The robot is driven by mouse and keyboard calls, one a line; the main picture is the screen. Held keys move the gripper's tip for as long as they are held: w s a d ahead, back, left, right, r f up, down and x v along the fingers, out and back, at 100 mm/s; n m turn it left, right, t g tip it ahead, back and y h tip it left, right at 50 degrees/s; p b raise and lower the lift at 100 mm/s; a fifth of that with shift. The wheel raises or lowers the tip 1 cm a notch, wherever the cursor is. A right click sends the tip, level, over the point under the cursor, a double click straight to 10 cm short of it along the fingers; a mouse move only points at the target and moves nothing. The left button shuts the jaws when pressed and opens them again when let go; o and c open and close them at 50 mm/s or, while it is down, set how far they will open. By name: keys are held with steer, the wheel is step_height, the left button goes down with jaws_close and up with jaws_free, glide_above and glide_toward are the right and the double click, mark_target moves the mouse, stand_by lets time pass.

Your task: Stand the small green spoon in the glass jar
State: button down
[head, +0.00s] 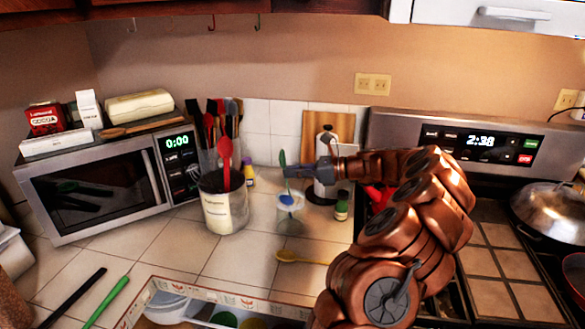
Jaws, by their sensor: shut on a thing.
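The small green spoon (283,158) is upright in my gripper (287,172), its top end showing just above the fingers and a thin green length below them. The glass jar (290,220) stands on the tiled counter directly below my gripper. The spoon's lower part reaches down to the jar's mouth. Something blue (287,200) shows at the jar's upper part; I cannot tell whether it is part of the spoon or another thing. My gripper is shut on the spoon. Whether the spoon's lower end touches the jar's bottom cannot be seen.
A utensil crock (226,210) with several utensils stands left of the jar. A small green-labelled bottle (341,209) and a pump bottle (326,180) stand to the right. A yellow spoon (300,258) lies in front. A microwave (100,185) is left, the stove (500,250) right.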

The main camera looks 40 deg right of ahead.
steer(key=shift+s+d+f+b, duration=0.1)
steer(key=shift+f+b, duration=0.2)
steer(key=shift+f, duration=1.05)
steer(key=c, duration=1.2)
jaws_free()
steer(key=v, duration=1.2)
